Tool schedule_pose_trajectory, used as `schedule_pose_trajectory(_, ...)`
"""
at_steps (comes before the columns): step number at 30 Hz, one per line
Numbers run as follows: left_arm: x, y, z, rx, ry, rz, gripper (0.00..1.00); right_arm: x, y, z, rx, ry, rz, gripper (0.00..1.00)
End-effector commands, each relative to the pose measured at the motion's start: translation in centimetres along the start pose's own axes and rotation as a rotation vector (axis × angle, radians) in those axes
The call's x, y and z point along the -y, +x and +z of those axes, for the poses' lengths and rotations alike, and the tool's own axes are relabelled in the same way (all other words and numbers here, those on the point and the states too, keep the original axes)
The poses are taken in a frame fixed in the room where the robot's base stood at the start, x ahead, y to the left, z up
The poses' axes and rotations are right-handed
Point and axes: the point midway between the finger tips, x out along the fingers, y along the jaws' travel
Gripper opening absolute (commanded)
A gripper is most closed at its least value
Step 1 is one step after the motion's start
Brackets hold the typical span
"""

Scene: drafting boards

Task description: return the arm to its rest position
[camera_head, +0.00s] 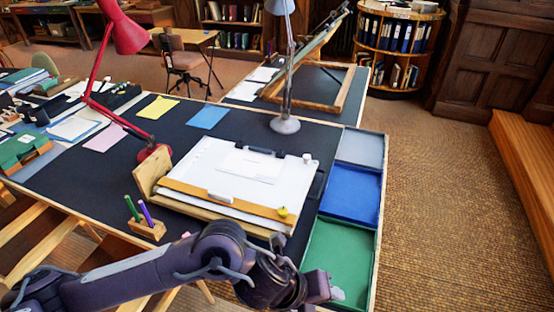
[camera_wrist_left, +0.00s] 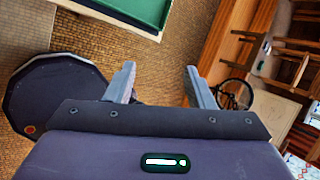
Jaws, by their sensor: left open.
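My left arm comes in from the left in the head view and stretches across the near edge of the drafting table. Its gripper (camera_head: 335,293) is at the bottom, by the front of the green tray (camera_head: 335,252), and is partly cut off and hidden by the wrist. In the left wrist view the gripper (camera_wrist_left: 160,82) shows two grey fingers standing well apart with nothing between them. The green tray (camera_wrist_left: 146,12) is beyond the fingers at the top, with woven floor below it. My right gripper is not in view.
A white drawing board (camera_head: 215,165) lies on the dark table near the arm, with a pen holder (camera_head: 147,228) to its left. A red lamp (camera_head: 155,155) and a grey lamp (camera_head: 285,124) stand behind. The floor (camera_head: 440,210) right of the trays is clear.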

Motion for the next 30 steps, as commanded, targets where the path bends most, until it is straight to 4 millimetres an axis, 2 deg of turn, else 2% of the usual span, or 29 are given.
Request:
schedule_pose_trajectory(1,2.3,-0.1,-0.4,0.028,-0.106,-0.079,0.49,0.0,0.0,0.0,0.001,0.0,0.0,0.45)
schedule_pose_trajectory(4,5.7,-1.6,0.8,0.113,-0.367,-0.217,0.49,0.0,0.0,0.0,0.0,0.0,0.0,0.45)
schedule_pose_trajectory(7,6.8,-3.6,3.0,0.197,-0.667,-0.318,0.49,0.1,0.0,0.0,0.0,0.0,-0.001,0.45)
schedule_pose_trajectory(9,6.0,-5.1,4.8,0.255,-0.894,-0.365,0.49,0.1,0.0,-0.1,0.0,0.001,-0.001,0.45)
schedule_pose_trajectory(11,4.3,-6.3,6.1,0.306,-1.099,-0.39,0.49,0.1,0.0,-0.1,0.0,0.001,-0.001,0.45)
schedule_pose_trajectory(13,1.3,-7.6,7.3,0.368,-1.346,-0.4,0.49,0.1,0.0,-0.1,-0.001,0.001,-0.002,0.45)
schedule_pose_trajectory(17,-6.1,-9.7,7.6,0.492,-1.794,-0.366,0.49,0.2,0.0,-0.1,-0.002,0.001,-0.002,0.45)
schedule_pose_trajectory(18,-8.3,-10.2,7.2,0.529,-1.911,-0.347,0.49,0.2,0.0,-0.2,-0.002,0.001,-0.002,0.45)
schedule_pose_trajectory(21,-13.2,-11.4,5.7,0.612,-2.154,-0.294,0.49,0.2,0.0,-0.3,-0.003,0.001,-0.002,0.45)
schedule_pose_trajectory(24,-16.8,-12.3,3.8,0.682,-2.338,-0.239,0.49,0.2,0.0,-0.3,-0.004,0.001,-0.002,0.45)
schedule_pose_trajectory(30,-22.3,-14.0,-0.3,0.81,-2.621,-0.13,0.49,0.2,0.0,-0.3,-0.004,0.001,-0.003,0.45)
